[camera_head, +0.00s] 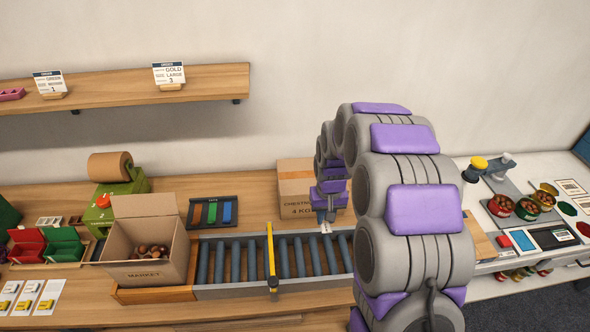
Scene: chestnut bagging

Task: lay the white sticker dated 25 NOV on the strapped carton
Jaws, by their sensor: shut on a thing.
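My gripper (327,228) points down over the roller conveyor, just right of and in front of a closed brown carton. It is shut on a small white piece at its fingertips; I cannot read any date on it. The closed carton (296,190) stands behind the conveyor, with a band across its top and printing with "4 KG" on its front. My arm hides its right part, and I cannot make out a strap clearly. White sheets with yellow patches (27,297) lie at the far left; their print is too small to read.
An open carton marked MARKET (145,276) holds chestnuts at the conveyor's left end. A yellow bar (270,255) crosses the roller conveyor (230,262). A dark rack (212,212) and a green tape dispenser (105,211) stand behind. Filled bowls (515,206) sit at right.

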